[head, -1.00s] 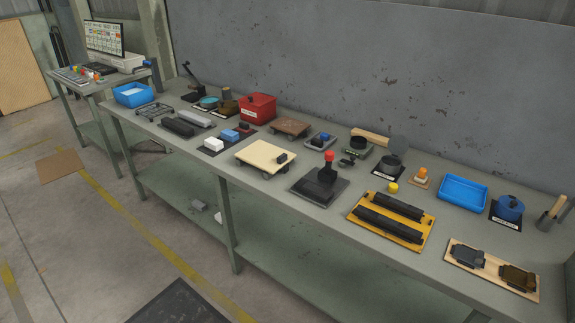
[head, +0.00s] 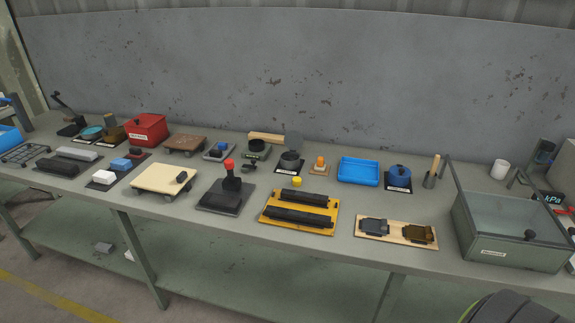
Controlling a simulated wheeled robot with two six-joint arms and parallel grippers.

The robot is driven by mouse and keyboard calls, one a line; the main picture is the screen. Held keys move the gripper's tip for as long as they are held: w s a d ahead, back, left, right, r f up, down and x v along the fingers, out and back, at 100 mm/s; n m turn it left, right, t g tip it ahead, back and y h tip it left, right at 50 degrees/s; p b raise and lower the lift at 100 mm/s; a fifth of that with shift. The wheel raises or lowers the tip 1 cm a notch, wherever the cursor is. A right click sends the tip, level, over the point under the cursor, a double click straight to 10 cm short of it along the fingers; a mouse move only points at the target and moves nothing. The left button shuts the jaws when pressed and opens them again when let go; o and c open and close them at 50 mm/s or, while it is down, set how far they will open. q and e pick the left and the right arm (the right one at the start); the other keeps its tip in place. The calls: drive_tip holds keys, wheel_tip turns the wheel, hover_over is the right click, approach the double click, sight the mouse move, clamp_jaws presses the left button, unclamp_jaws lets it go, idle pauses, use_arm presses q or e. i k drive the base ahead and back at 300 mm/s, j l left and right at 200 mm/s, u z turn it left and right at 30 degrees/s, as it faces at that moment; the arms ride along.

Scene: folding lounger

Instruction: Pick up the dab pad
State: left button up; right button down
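I cannot tell for sure which object is the dab pad. Small candidates on the long bench (head: 235,243) include an orange-knobbed piece on a wooden base (head: 320,163), a small yellow cylinder (head: 297,182) behind the yellow fixture, and a dark round piece (head: 290,161) on a black mat. A blue round pot (head: 398,176) stands right of the blue tray. The labels are too small to read. Neither of my grippers is in view.
A yellow fixture with black bars (head: 300,222), a red-knobbed press (head: 228,190), a blue tray (head: 358,171) and a wooden board with two dark parts (head: 396,231) crowd the bench. A glass-topped box (head: 508,222) stands at the right. A grey wall (head: 300,70) rises behind.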

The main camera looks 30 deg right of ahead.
sight(319, 167)
drive_tip(key=z, duration=1.3)
